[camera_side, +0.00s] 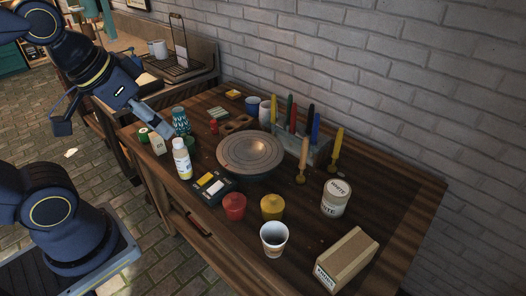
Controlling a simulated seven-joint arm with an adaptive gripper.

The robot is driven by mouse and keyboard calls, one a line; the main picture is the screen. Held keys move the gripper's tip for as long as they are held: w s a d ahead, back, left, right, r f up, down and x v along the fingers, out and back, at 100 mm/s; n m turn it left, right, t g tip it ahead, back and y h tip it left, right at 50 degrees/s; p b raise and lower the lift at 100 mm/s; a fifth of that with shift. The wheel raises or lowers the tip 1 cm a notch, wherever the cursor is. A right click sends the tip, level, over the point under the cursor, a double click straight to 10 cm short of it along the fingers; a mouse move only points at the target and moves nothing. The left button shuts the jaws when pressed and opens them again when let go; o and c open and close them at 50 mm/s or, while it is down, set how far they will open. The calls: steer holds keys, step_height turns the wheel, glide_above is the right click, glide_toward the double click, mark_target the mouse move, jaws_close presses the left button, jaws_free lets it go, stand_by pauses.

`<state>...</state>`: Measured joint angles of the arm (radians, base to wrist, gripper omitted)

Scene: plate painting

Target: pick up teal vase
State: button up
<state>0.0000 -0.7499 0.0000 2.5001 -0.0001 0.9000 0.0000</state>
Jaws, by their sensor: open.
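The teal vase (181,121) stands upright near the left end of the wooden table. It is patterned in teal and white. My gripper (112,128) is open, with one finger over the table's left end and the other out to the left past the edge. The right finger comes down just left of the vase; I cannot tell whether it touches it. Nothing shows between the fingers.
A white bottle (182,158) stands just in front of the vase. A round plate (250,152) sits mid-table. Red (234,206) and yellow (272,206) pots, a paper cup (274,238), a white can (336,197) and a box (346,260) stand farther right. A brick wall (400,70) is behind.

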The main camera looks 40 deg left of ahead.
steer(key=shift+o, duration=0.6)
